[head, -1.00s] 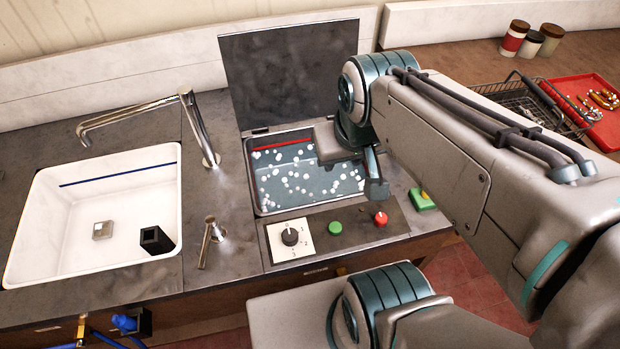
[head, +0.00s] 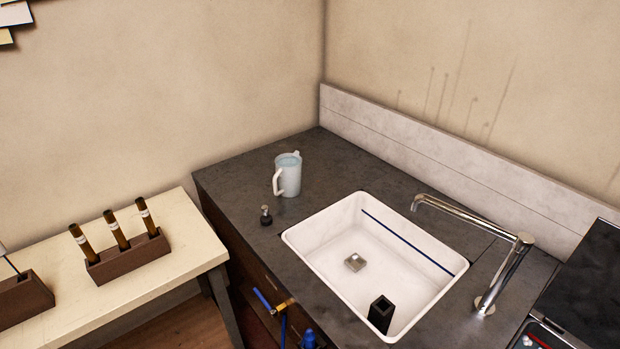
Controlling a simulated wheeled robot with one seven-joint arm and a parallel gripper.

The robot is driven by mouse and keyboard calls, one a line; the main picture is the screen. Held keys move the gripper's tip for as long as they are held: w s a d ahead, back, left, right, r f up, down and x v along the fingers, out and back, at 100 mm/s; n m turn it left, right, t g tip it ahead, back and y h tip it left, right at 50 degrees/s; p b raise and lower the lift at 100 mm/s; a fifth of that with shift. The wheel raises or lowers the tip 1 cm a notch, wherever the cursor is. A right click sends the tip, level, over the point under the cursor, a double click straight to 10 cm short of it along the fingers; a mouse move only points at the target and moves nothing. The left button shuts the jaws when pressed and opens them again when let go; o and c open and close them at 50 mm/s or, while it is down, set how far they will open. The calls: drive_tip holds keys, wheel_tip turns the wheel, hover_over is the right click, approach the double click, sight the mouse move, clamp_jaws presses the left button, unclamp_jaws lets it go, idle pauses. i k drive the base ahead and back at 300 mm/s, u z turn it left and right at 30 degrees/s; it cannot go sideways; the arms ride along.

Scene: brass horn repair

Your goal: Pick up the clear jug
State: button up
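The clear jug (head: 289,176) stands upright on the dark counter (head: 235,178), left of the sink and near the back corner. It looks pale and translucent, with its handle on the left side and bluish contents or tint at the top. Nothing touches it. My gripper is not in the current head view, so its distance from the jug and its state are hidden.
A white sink (head: 345,222) with a chrome tap (head: 505,270) lies right of the jug. A small dark knob-topped fitting (head: 266,215) stands in front of it. A pale bench (head: 180,250) with a brown tool block (head: 130,258) is at the left.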

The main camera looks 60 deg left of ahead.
sight(288, 181)
drive_tip(key=k, duration=1.55)
drive_tip(key=u, duration=1.55)
drive_tip(key=i, duration=1)
drive_tip(key=u, duration=0.05)
drive_tip(key=k, duration=0.1)
drive_tip(key=z, duration=2)
